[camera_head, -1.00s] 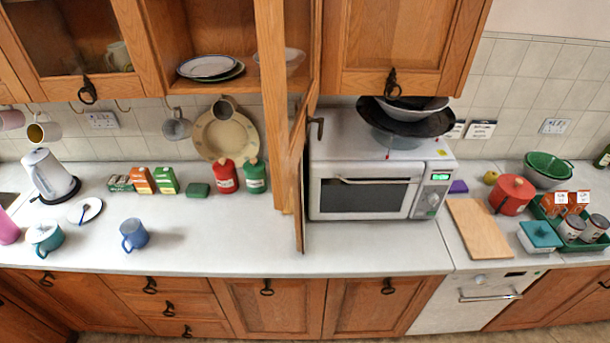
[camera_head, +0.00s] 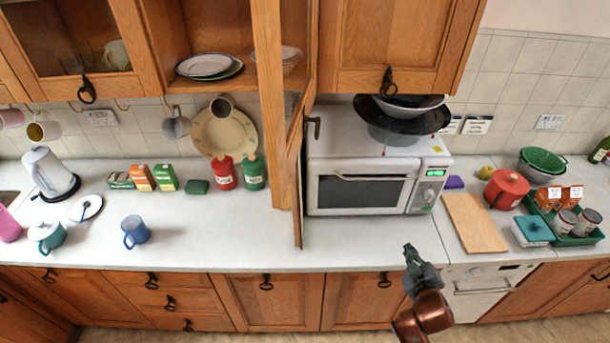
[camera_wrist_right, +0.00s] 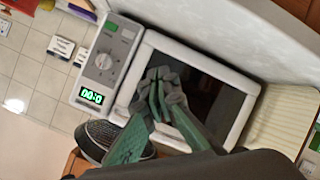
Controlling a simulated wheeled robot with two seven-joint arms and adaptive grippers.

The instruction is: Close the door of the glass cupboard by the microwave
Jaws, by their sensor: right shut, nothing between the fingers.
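The glass cupboard's door (camera_head: 270,110) stands wide open, jutting out from the upper cupboard and seen nearly edge-on just left of the microwave (camera_head: 360,193). Its dark handle (camera_head: 315,126) shows on the door's right side. Behind it the open cupboard holds plates (camera_head: 210,66) and a glass bowl (camera_head: 291,58). My right gripper (camera_head: 411,251) is shut and empty, in front of the counter's edge, below and to the right of the door and apart from it. The right wrist view shows the gripper (camera_wrist_right: 159,76) before the microwave front (camera_wrist_right: 205,95). My left gripper is out of view.
Bowls (camera_head: 400,115) stand on the microwave. A cutting board (camera_head: 474,223), a red pot (camera_head: 507,188) and a green tray (camera_head: 560,238) lie right of it. Red and green canisters (camera_head: 224,173) stand left of the door. The counter front in the middle is clear.

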